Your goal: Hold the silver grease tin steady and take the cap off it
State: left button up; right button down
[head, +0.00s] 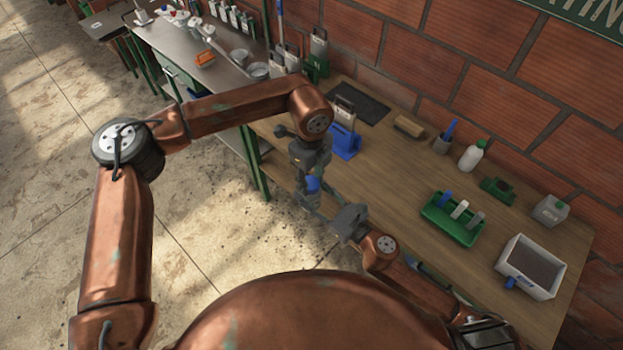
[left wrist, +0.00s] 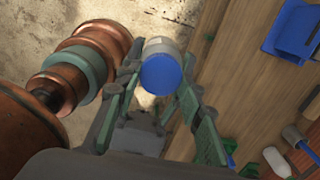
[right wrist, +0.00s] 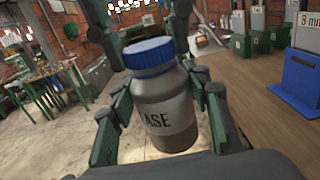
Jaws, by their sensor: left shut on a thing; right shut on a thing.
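The silver grease tin (right wrist: 165,108) stands nearly upright in the right wrist view, with dark letters ending in "ASE" on its side. Its ribbed blue cap (right wrist: 149,53) sits on top; I cannot tell whether it is loose. My right gripper (head: 335,215) is shut on the tin's body, a finger on each side. My left gripper (head: 311,170) comes from above and is shut on the cap, which shows between its fingers in the left wrist view (left wrist: 160,73). In the head view the tin is small and partly hidden by the grippers, in front of the bench edge.
The wooden bench (head: 395,185) carries a blue stand (head: 345,141), a green tray (head: 451,220) with several tools, a white bottle (head: 471,156) and a grey-white box (head: 531,267). A metal table (head: 225,75) stands at the back left. Open floor lies left of the bench.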

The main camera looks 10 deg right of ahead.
aim_at(311, 184)
pick_arm(q)
jog(key=shift+w+a, duration=0.15)
jog(key=shift+a, duration=0.1)
pick_arm(e)
jog(key=shift+w+d, duration=0.15)
jog(key=shift+d, duration=0.05)
pick_arm(q)
jog(key=shift+r, duration=0.85)
pick_arm(e)
jog(key=shift+d+f, duration=0.1)
jog(key=shift+f, duration=0.15)
pick_arm(q)
jog(key=shift+d+r, duration=0.15)
jog(key=shift+r, duration=0.1)
pick_arm(e)
jog(key=shift+r, duration=0.15)
jog(key=shift+a+r, duration=0.1)
jog(key=shift+a, duration=0.1)
pick_arm(q)
jog(key=shift+d+r, duration=0.1)
jog(key=shift+r, duration=1.9)
